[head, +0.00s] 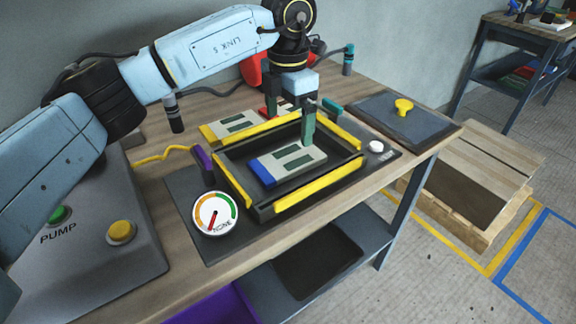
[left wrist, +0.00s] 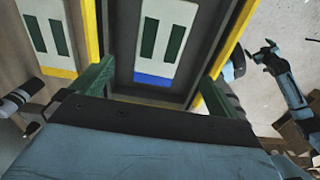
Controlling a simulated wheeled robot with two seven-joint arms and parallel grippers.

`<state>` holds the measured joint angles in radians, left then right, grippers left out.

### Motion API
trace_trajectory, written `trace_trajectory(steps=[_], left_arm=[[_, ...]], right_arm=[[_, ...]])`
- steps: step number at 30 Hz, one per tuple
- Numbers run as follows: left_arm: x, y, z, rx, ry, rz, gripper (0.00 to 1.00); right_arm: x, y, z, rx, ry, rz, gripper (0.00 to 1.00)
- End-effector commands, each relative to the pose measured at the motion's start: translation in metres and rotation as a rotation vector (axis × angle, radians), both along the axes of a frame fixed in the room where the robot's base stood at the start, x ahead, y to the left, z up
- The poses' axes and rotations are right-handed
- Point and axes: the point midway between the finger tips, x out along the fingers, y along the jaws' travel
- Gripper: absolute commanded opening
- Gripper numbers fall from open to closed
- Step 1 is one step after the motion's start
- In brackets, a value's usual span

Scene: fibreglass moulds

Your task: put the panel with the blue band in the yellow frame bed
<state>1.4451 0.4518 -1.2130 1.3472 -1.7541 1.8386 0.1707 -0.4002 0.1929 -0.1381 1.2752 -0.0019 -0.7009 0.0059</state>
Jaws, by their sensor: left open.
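The panel with the blue band (head: 288,164) is pale with dark green strips. It lies inside the yellow frame bed (head: 318,187), within the yellow-edged walls, its blue end toward the left in the head view. My left gripper (head: 290,125) is open above the bed, fingers pointing down. In the left wrist view, the panel (left wrist: 160,65) shows between and beyond the spread green fingers (left wrist: 154,80), which do not grip it. One finger hides part of the panel's far side in the head view. A blue arm, probably my right, shows at the right of the wrist view; its jaws are unclear.
A similar panel with a yellow band (head: 236,124) lies behind the bed. A gauge (head: 215,213) stands at the bed's front left corner. A grey pump box (head: 95,265) stands at the left.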

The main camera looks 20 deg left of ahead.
Motion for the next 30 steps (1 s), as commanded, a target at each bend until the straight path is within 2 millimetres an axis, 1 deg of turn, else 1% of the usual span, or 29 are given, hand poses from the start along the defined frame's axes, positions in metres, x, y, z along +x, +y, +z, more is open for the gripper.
trace_trajectory(steps=[1, 3, 6, 11, 19, 23, 29, 30], left_arm=[[-0.001, 0.0, -0.012, 0.0, 0.004, 0.0, 1.0], [0.0, 0.0, -0.023, -0.001, 0.002, 0.0, 1.0], [0.0, 0.0, -0.034, 0.0, 0.001, 0.001, 1.0], [0.0, 0.0, -0.044, -0.001, 0.0, 0.001, 1.0], [0.0, 0.0, -0.084, 0.0, 0.002, 0.0, 1.0], [0.0, 0.0, -0.092, -0.001, 0.001, 0.0, 1.0], [0.0, 0.0, -0.092, -0.001, -0.001, 0.0, 1.0], [0.0, 0.0, -0.092, -0.001, -0.001, 0.0, 0.97]], right_arm=[[0.004, 0.001, 0.002, 0.001, -0.006, -0.001, 0.98], [0.008, 0.001, 0.006, 0.0, -0.009, -0.003, 0.98], [0.012, 0.002, 0.01, 0.0, -0.011, -0.005, 0.98], [0.016, 0.003, 0.014, 0.0, -0.014, -0.007, 0.98], [0.03, 0.006, 0.031, 0.001, -0.03, -0.011, 0.98], [0.033, 0.006, 0.035, 0.001, -0.031, -0.013, 0.98], [0.033, 0.006, 0.036, 0.001, -0.031, -0.013, 0.98], [0.033, 0.006, 0.036, 0.001, -0.031, -0.013, 0.98]])
